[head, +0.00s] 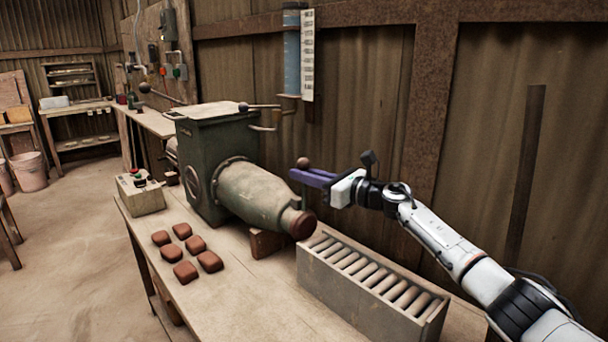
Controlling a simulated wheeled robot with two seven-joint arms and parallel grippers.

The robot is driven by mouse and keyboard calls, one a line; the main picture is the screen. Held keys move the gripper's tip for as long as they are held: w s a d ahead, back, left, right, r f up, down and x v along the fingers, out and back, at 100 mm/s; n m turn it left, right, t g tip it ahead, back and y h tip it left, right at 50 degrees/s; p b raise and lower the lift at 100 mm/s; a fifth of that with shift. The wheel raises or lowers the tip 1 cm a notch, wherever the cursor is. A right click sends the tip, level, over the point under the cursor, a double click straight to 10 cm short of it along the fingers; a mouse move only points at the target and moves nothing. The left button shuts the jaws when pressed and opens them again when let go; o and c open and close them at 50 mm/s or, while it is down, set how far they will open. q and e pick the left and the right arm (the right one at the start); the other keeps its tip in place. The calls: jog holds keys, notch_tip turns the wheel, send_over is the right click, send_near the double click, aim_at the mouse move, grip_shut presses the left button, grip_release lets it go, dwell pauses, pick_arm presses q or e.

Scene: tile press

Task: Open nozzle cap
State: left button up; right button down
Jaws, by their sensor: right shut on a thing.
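The green-grey press (207,160) stands on the bench, and its tapered nozzle (258,195) points to the lower right. The nozzle ends in a reddish-brown round face (303,226); I cannot tell whether this is the cap or clay. My right gripper (306,177), with purple fingers, is behind and above the nozzle tip. It is shut at a brown ball knob (303,162), which shows just above the fingers. My left gripper is not in view.
A long grey roller box (330,275) stands in front of the nozzle. Several reddish-brown clay blocks (195,244) lie on the bench (235,308) at its left. A control box (140,196) is beside the press. A gauge tube (291,55) hangs on the wall behind.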

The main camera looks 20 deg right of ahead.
jog(key=shift+r, duration=0.2)
jog(key=shift+s+a+f+n+g+h+p, duration=0.15)
jog(key=shift+s+a+f+n+h+p, duration=0.1)
jog(key=shift+a+n, duration=0.7)
jog(key=shift+s+a+f+n+g+h+p, duration=0.2)
jog(key=shift+a+n, duration=0.45)
jog(key=shift+n, duration=0.6)
jog(key=shift+s+a+f+n+g+h+p, duration=0.15)
jog(key=shift+s+a+n, duration=0.15)
jog(key=shift+a+n, duration=0.65)
jog(key=shift+d+n, duration=0.15)
jog(key=shift+n, duration=0.1)
jog(key=c, duration=1.8)
grip_release()
jog(key=shift+c, duration=0.2)
jog(key=shift+o, duration=0.2)
jog(key=shift+s+f, duration=0.1)
jog(key=shift+f, duration=0.1)
